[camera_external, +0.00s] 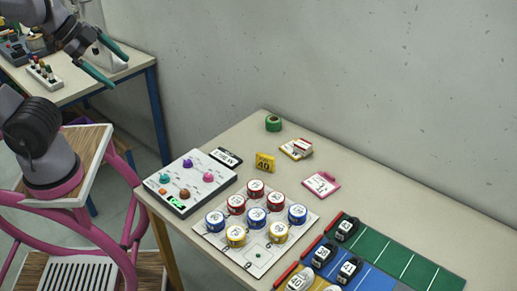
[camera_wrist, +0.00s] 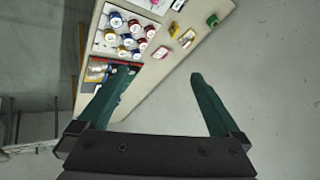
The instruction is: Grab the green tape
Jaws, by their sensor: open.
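The green tape (camera_external: 273,123) is a small green roll near the far edge of the table, by the wall. In the wrist view it shows as a small green roll (camera_wrist: 212,20) at the table's edge, upper right. My gripper (camera_external: 112,66) is at the upper left of the external view, raised and well away from the tape. Its two green fingers are spread apart with nothing between them; they also show in the wrist view (camera_wrist: 155,85).
A yellow tag marked 40 (camera_external: 265,162), card boxes (camera_external: 297,148) and a pink-edged tag (camera_external: 321,184) lie near the tape. A control box (camera_external: 186,182), a board of several colored cans (camera_external: 258,259) and lanes with small shoes (camera_external: 390,262) fill the front. A wall stands behind.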

